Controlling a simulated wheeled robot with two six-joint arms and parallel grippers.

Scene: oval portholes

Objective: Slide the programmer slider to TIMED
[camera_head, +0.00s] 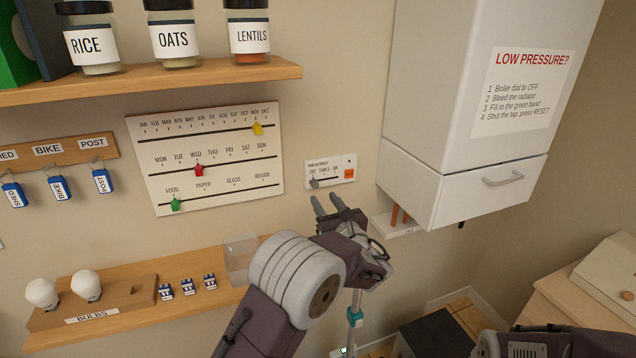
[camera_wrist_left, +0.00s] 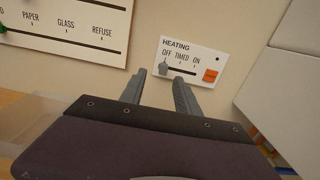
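The heating programmer (camera_head: 343,167) is a small white wall panel marked OFF, TIMED and ON, with an orange patch at its right; it also shows in the left wrist view (camera_wrist_left: 213,55). Its grey slider knob (camera_head: 314,183) is at the left end of the slot, under OFF; in the left wrist view the knob (camera_wrist_left: 163,67) appears just beyond the gap between my fingertips. My left gripper (camera_head: 326,199) is open and empty, its fingers pointing up toward the panel from just below. I cannot tell how far the fingertips are from the wall. My right gripper is not in view.
A white boiler (camera_head: 450,100) juts out to the right of the panel. A calendar board (camera_head: 215,155) with coloured sliders hangs to the left. Below are a wooden shelf (camera_head: 205,312) and a clear box (camera_head: 240,258) near my left arm. Bare wall surrounds the panel.

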